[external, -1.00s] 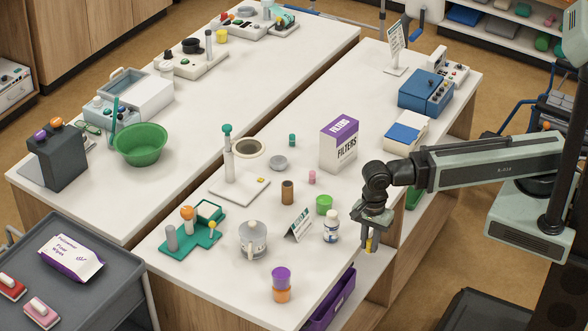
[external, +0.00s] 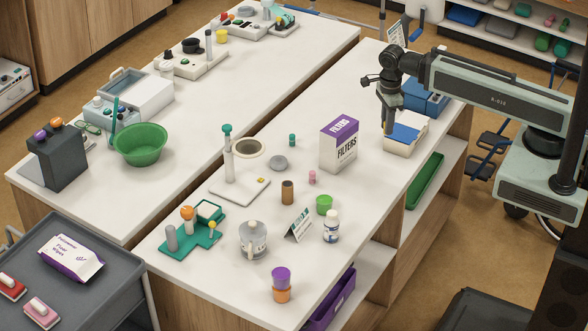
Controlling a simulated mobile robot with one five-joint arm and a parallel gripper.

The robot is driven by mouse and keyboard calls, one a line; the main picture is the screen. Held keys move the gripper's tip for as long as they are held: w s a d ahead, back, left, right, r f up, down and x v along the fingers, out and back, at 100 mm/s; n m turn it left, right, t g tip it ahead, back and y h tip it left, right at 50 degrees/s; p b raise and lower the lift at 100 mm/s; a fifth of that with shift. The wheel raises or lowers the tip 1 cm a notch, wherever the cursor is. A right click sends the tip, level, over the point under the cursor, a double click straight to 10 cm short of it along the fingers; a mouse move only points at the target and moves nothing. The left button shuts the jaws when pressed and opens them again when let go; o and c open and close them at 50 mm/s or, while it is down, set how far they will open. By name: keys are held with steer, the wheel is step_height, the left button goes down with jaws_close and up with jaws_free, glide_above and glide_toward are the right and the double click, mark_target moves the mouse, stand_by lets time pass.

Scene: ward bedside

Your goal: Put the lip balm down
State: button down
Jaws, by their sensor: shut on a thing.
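My gripper (external: 389,120) is at the right-hand bench, pointing down and shut on a small yellow thing, the lip balm (external: 389,129). Only a sliver of the lip balm shows between and below the fingers. In the picture it overlaps the left edge of a white box with a blue top (external: 406,133). I cannot tell whether the lip balm touches the box or the bench, or hangs above them.
A purple and white filters box (external: 339,145) stands to the left of my gripper. A blue case (external: 430,98) is behind and right. A pink item (external: 312,177), a green cup (external: 324,204) and a white bottle (external: 331,226) stand nearer. Bare bench (external: 365,195) lies between.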

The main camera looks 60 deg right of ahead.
steer(key=d, duration=0.2)
steer(key=b, duration=0.1)
glide_above(345, 126)
steer(key=shift+s+f, duration=0.35)
steer(key=f+b, duration=0.2)
steer(key=b, duration=0.1)
steer(key=f+b, duration=0.1)
steer(key=f, duration=0.1)
steer(key=shift+w, duration=0.3)
steer(key=shift+r, duration=0.2)
steer(key=c, duration=1.7)
jaws_free()
steer(key=shift+f, duration=0.2)
steer(key=o, duration=0.4)
steer(key=shift+r, duration=0.1)
